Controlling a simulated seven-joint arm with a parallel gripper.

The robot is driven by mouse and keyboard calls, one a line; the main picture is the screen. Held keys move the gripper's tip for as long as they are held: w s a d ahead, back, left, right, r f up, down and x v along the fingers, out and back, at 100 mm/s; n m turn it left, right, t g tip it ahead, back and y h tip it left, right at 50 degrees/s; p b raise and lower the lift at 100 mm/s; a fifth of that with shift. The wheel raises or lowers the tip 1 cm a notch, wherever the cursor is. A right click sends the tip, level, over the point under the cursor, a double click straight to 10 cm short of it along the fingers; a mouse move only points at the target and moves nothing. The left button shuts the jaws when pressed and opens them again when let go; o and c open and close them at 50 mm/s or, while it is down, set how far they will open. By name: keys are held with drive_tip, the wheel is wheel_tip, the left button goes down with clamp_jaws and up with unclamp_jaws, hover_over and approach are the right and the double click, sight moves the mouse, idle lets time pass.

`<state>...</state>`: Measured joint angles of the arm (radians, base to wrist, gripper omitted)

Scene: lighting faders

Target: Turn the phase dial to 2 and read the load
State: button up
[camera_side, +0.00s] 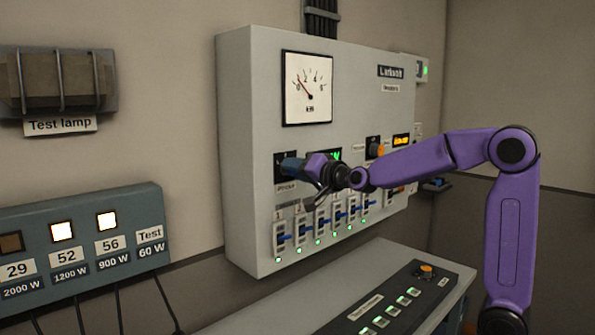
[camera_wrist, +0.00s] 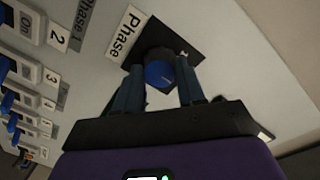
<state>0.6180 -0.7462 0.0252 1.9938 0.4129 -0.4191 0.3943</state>
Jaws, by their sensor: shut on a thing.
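The phase dial (camera_wrist: 158,72) is a blue knob on a black plate (camera_wrist: 190,38), beside a "Phase" label (camera_wrist: 122,34) in the wrist view. My gripper (camera_wrist: 160,84) is shut on the dial, one finger on each side. The dial has a pale pointer line, but I cannot tell which number it points to. In the side view my gripper (camera_side: 290,168) reaches the black plate at the panel's lower left and hides most of the dial. The load meter (camera_side: 307,88), marked kW, has its needle at the low end of its scale, left of the 2.
Below the dial is a row of breakers with blue levers (camera_side: 303,234) and green lamps. An orange knob (camera_side: 376,150) and amber display (camera_side: 401,140) sit right of my gripper. A lamp board (camera_side: 80,250) is at left; a sloping desk (camera_side: 400,300) stands below.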

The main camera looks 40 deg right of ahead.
idle(0.5)
drive_tip(key=o, duration=1.1)
drive_tip(key=shift+c, duration=0.2)
drive_tip(key=s+r, duration=0.1)
drive_tip(key=s, duration=1.6)
drive_tip(key=shift+s+a, duration=0.2)
drive_tip(key=shift+a, duration=0.1)
